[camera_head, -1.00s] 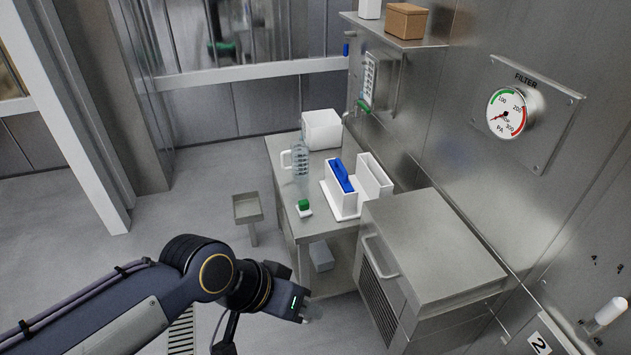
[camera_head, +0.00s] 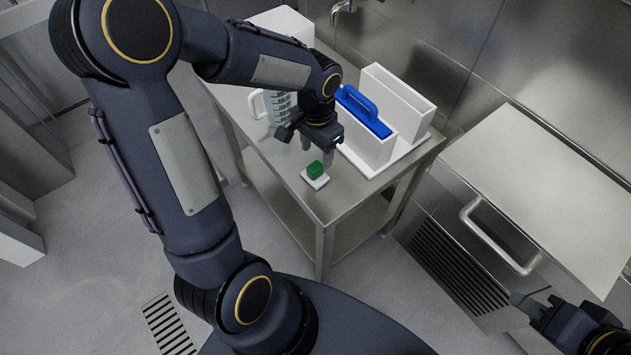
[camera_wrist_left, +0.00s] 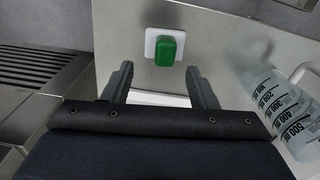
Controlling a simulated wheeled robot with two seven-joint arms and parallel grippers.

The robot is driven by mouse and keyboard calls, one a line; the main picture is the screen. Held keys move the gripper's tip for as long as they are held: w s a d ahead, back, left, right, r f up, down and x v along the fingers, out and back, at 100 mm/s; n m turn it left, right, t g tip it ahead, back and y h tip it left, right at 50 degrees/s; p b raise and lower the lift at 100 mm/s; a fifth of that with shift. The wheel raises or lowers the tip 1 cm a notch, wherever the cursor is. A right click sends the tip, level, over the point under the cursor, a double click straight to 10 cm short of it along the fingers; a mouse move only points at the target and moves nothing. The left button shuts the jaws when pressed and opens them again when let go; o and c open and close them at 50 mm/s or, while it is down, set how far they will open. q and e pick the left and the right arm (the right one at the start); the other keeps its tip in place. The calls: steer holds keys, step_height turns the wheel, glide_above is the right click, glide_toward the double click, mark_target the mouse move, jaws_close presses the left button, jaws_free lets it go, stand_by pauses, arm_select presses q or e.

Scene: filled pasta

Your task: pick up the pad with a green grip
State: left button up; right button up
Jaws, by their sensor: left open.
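The pad (camera_head: 317,181) is a small white square with a green grip (camera_head: 315,169) on top. It lies flat on the steel table (camera_head: 285,205) near its front edge. In the left wrist view the pad (camera_wrist_left: 151,42) and its green grip (camera_wrist_left: 166,50) show beyond the fingertips. My left gripper (camera_head: 318,142) is open and empty, above the table just behind the pad. Its two fingers also show in the left wrist view (camera_wrist_left: 160,82), apart, with the grip ahead of the gap. My right gripper (camera_head: 528,300) is at the lower right, partly seen, far from the pad.
A white two-part holder (camera_head: 398,105) with a blue-handled pad (camera_head: 362,108) stands right of my left gripper. A clear measuring jug (camera_wrist_left: 278,105) stands close by. A white box (camera_head: 285,22) is behind. A steel cabinet (camera_head: 560,185) stands at right.

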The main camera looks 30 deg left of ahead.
mark_target(315, 166)
arm_select(q)
steer(key=f, duration=0.8)
steer(key=shift+w+a, duration=0.15)
steer(key=shift+a, duration=0.25)
steer(key=shift+c, duration=0.3)
steer(key=c, duration=1)
